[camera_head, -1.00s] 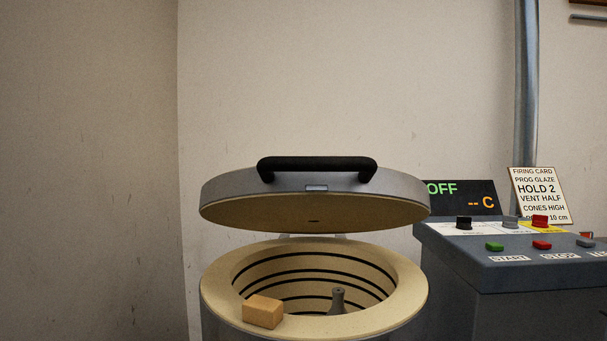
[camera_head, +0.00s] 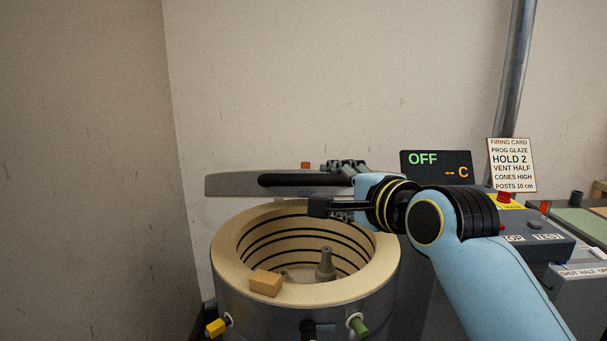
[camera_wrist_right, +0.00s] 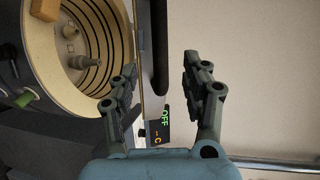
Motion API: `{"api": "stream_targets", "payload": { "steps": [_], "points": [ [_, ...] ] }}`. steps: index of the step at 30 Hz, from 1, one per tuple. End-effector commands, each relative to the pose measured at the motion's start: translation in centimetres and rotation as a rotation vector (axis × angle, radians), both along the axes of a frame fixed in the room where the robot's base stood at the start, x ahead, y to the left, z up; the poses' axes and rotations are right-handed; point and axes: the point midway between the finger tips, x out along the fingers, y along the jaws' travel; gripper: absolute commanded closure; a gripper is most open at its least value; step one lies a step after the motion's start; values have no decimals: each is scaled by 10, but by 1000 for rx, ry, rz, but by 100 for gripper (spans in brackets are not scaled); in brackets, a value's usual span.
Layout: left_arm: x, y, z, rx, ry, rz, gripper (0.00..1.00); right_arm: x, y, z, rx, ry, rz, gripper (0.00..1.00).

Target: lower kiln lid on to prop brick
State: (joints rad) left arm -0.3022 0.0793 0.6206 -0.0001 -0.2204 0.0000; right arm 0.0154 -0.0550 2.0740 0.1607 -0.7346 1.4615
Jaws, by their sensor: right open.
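The round grey kiln lid (camera_head: 228,186) is raised above the open kiln (camera_head: 300,310) and is seen nearly edge-on. Its black bar handle (camera_head: 295,180) runs along the front. The tan prop brick (camera_head: 266,283) lies on the kiln's front rim, left of the middle. My right gripper (camera_head: 328,188) is open at the handle's right end, one finger above and one below. In the right wrist view the handle (camera_wrist_right: 160,45) lies between the spread fingers (camera_wrist_right: 160,68), with gaps on both sides. The prop brick (camera_wrist_right: 46,8) is partly cut off there. My left gripper is out of view.
A grey post (camera_head: 326,265) stands inside the kiln. A yellow plug (camera_head: 215,327) and a green plug (camera_head: 359,326) stick out of its front. The display (camera_head: 436,165), reading OFF, and the firing card (camera_head: 512,165) stand to the right. The left side is clear wall.

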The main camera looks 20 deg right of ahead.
Motion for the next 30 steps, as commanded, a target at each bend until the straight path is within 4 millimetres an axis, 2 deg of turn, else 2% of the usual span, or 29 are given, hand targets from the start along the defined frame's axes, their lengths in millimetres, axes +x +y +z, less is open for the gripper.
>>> {"api": "stream_targets", "payload": {
  "steps": [6, 12, 18, 23, 30],
  "points": [
    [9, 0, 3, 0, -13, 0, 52, 27, 3, -4, -1, -1, 0, 52],
    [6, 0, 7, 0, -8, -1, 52, 67, 8, -13, -2, 0, 0, 52],
    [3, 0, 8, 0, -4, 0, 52, 95, 11, -20, -2, -1, -1, 52],
    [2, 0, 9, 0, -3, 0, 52, 104, 12, -22, -2, 0, -1, 52],
    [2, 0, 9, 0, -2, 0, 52, 104, 12, -22, -2, -1, -1, 52]
  ]
}}
